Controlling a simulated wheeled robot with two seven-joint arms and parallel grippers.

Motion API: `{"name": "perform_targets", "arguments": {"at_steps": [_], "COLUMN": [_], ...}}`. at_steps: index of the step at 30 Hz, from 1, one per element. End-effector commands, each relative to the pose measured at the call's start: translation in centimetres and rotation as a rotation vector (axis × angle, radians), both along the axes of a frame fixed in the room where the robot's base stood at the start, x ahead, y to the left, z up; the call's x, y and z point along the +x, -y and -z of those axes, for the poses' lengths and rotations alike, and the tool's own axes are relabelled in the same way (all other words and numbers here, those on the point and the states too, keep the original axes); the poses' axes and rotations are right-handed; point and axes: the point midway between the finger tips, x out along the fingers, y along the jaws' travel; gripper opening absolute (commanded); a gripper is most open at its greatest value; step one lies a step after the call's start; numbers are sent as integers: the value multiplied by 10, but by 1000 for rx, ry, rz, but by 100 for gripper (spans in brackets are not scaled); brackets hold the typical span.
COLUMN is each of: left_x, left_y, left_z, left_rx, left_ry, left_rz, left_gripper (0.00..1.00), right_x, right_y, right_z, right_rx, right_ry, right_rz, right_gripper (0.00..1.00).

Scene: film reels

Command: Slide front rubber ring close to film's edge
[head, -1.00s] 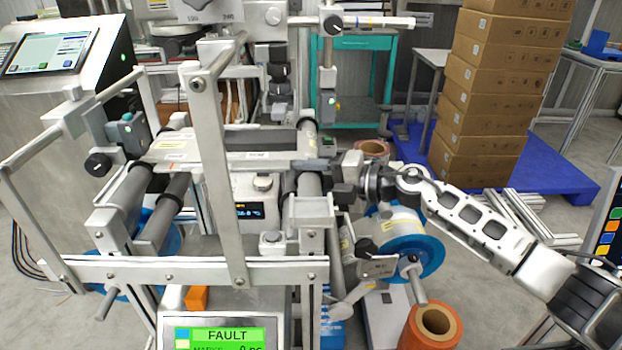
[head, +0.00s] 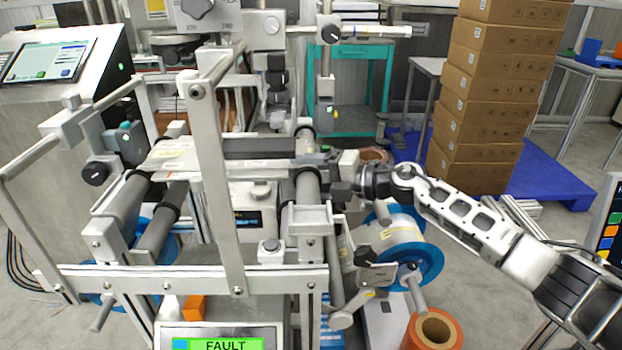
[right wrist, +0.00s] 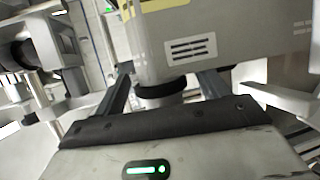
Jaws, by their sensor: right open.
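My right gripper (head: 328,176) reaches in from the right and sits at the right-hand roller (head: 308,190) of the machine. In the right wrist view its two dark fingers (right wrist: 164,88) are spread apart. A black rubber ring (right wrist: 160,92) shows between them, with a gap visible on the right side. In the head view a dark ring (head: 304,171) is around that roller, partly hidden by the gripper. Pale film (head: 176,153) lies across the rollers at the left. The film's edge near the gripper is hard to make out. My left gripper is out of view.
A grey upright bar (head: 212,170) and a cross rail (head: 190,279) stand in front of the rollers. A blue-flanged reel (head: 432,262) and an orange roll (head: 414,330) are below my right arm. Stacked boxes (head: 485,110) stand on a blue pallet (head: 550,185) behind.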

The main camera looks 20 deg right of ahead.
Motion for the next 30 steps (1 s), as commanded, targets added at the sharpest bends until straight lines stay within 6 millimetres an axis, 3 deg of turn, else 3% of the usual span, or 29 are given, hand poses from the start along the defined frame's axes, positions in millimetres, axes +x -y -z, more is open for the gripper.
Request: {"name": "perform_targets", "arguments": {"at_steps": [8, 21, 30], "left_x": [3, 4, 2], "left_y": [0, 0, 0], "left_z": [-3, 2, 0], "left_rx": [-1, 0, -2], "left_ry": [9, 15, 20], "left_rz": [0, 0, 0], "left_gripper": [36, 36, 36], "right_x": [-17, -80, -98], "right_y": [22, 100, 121], "right_z": [-4, -21, -28], "right_rx": [-4, -3, -1], "right_ry": [0, -3, -1], "right_rz": [2, 3, 0], "right_gripper": [73, 73, 73]}}
